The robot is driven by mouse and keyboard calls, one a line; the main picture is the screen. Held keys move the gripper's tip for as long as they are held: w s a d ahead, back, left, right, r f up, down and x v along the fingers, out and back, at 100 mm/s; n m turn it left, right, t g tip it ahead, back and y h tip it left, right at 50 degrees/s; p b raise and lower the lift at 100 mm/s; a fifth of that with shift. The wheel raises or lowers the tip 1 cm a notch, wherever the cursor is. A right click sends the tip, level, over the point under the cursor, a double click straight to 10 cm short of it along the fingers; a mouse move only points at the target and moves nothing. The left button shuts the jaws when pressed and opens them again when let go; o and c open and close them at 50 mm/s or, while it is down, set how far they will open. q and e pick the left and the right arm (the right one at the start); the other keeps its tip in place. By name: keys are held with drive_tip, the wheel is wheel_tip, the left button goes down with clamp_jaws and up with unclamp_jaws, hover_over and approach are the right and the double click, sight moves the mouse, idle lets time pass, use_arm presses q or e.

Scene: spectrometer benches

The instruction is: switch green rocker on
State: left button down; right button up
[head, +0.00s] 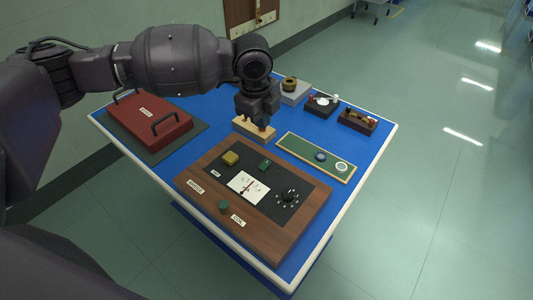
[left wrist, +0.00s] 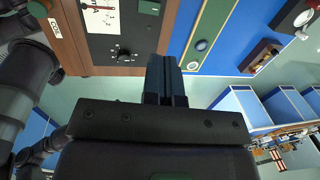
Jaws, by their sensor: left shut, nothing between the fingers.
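The green rocker (head: 265,164) is a small dark green switch on the black panel (head: 290,209) of a wooden instrument board (head: 199,173). It also shows at the top edge of the left wrist view (left wrist: 149,7). I cannot tell its on or off position. My left gripper (head: 263,128) is shut and empty, pointing down beyond the board, in front of a light wooden block (head: 243,131) that it partly hides. Its closed fingers show in the left wrist view (left wrist: 165,80). It appears apart from the rocker. My right gripper is not in view.
The board also bears a yellow piece (head: 231,158), a white meter (head: 243,187), a black dial (head: 287,196) and a round green knob (head: 224,205). A red case (head: 150,122) stands left. A green strip (head: 302,153) and small devices (head: 357,120) stand right on the blue table (head: 212,106).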

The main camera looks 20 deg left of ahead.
sight(264, 163)
use_arm(q)
drive_tip(key=shift+f, duration=0.15)
drive_tip(key=f, duration=0.4)
drive_tip(key=w+f+b, duration=0.1)
drive_tip(key=f, duration=0.7)
drive_tip(key=shift+w+d+f+b, duration=0.15)
drive_tip(key=shift+w+d+b, duration=0.15)
drive_tip(key=shift+d+b, duration=0.1)
drive_tip(key=shift+w+f, duration=0.1)
drive_tip(key=shift+f, duration=0.6)
drive_tip(key=shift+w+f+g, duration=0.1)
drive_tip(key=shift+f+g, duration=0.1)
drive_tip(key=shift+g, duration=0.1)
drive_tip(key=shift+s+a+r+p, duration=0.3)
drive_tip(key=shift+s+r+p, duration=0.05)
drive_tip(key=shift+s+p, duration=0.4)
